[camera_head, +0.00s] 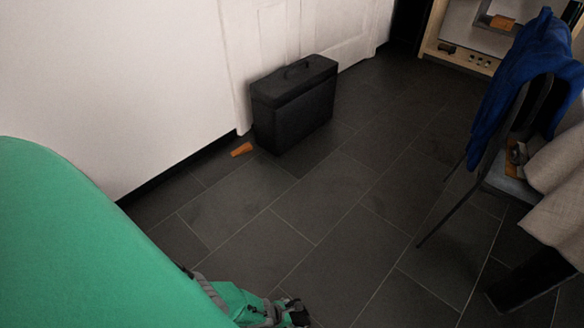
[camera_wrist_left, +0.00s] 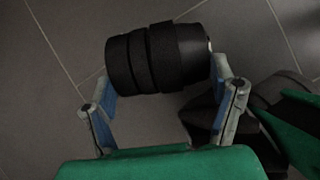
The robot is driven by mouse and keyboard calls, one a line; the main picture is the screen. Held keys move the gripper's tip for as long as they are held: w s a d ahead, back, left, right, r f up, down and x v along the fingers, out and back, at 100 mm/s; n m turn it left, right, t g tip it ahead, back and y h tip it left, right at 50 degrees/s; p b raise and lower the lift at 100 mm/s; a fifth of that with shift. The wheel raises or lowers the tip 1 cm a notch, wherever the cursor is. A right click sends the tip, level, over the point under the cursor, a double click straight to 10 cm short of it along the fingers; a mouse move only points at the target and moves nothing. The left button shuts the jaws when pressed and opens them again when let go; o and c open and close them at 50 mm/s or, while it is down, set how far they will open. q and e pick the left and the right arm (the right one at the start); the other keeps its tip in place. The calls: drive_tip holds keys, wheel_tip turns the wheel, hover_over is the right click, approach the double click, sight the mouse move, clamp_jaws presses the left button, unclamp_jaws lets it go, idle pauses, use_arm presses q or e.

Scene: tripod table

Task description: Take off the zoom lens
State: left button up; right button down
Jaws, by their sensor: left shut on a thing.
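A thick black ribbed cylinder, which looks like the zoom lens (camera_wrist_left: 155,58), lies crosswise between the fingers of my left gripper (camera_wrist_left: 165,90) in the left wrist view. The grey and blue fingers are shut on it, one at each end. In the head view my left gripper (camera_head: 292,313) is at the bottom edge, low over the floor, and the lens cannot be clearly told from the dark parts there. A dark angular shape (camera_wrist_left: 203,118) sits just below the lens's right end; I cannot tell what it is. No fingers of my right gripper can be made out.
A black case (camera_head: 293,105) stands against the white wall, with a small orange block (camera_head: 241,149) beside it. A chair with a blue cloth (camera_head: 520,70) and a cloth-covered table (camera_head: 562,180) are at right. A wooden shelf (camera_head: 465,58) stands behind. The middle tiled floor is clear.

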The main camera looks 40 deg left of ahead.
use_arm(q)
drive_tip(key=shift+w+d+r+g+p, duration=0.3)
drive_tip(key=shift+w+g+p, duration=0.1)
drive_tip(key=shift+g, duration=0.1)
drive_tip(key=shift+g+y, duration=0.5)
drive_tip(key=shift+f, duration=0.15)
drive_tip(key=shift+a+g+b, duration=0.1)
drive_tip(key=shift+g+b, duration=0.25)
drive_tip(key=shift+g, duration=0.05)
